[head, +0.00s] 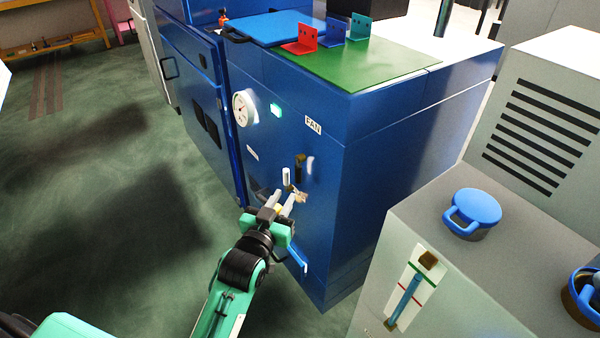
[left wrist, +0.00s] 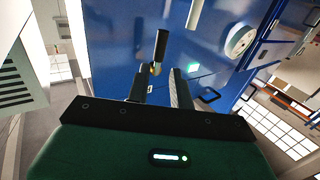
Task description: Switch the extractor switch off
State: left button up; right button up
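The blue cabinet (head: 385,165) has a "FAN" label (head: 313,125) and a lit green lamp (head: 276,110) on its front. My left gripper (head: 283,201) is just below the lever, close to the panel. Its fingers are apart with nothing held between them, and the lever's base shows beyond them in the left wrist view. Contact cannot be told. My right gripper is not in view.
A round gauge (head: 242,108) and a blue handle (head: 298,262) are on the same cabinet. A grey unit with a blue knob (head: 473,210) stands to the right. Floor at the left is clear.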

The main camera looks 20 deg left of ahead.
aim_at(297, 175)
pick_arm(q)
jog(key=w, duration=1)
jog(key=shift+w+d, duration=0.3)
jog(key=shift+d, duration=0.05)
jog(key=shift+f, duration=0.1)
grip_shut()
